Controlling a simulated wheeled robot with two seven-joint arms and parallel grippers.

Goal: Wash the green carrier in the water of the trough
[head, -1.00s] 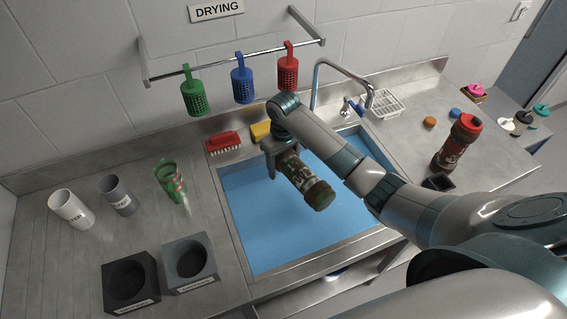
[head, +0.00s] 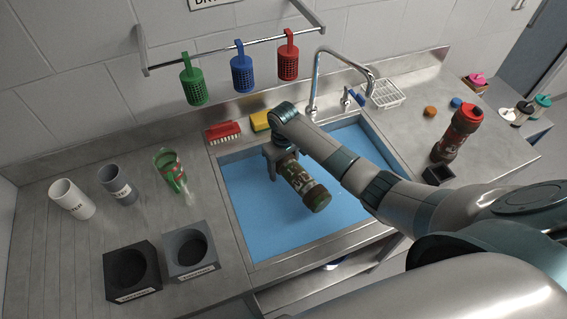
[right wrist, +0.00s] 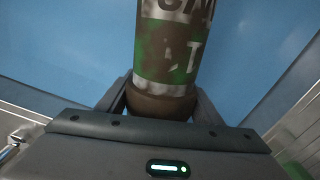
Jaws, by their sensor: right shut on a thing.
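The green carrier (head: 301,183) is a tube with a green body, brown dirt stains and brown ends. It is tilted over the blue water (head: 248,218) of the trough (head: 246,262). My right gripper (head: 281,163) is shut on its far end. In the right wrist view the carrier (right wrist: 172,55) stands out from between the fingers (right wrist: 160,100), its pale lettering partly covered by stains, with blue water behind. I cannot tell whether it touches the water. My left gripper is not in view.
A red carrier (head: 459,133) stands at the right. A tap (head: 314,82), red brush (head: 222,131) and yellow sponge (head: 260,121) are at the trough's back. Green, blue and red baskets (head: 242,75) hang above. Cups (head: 72,199) and dark holders (head: 190,255) stand at the left.

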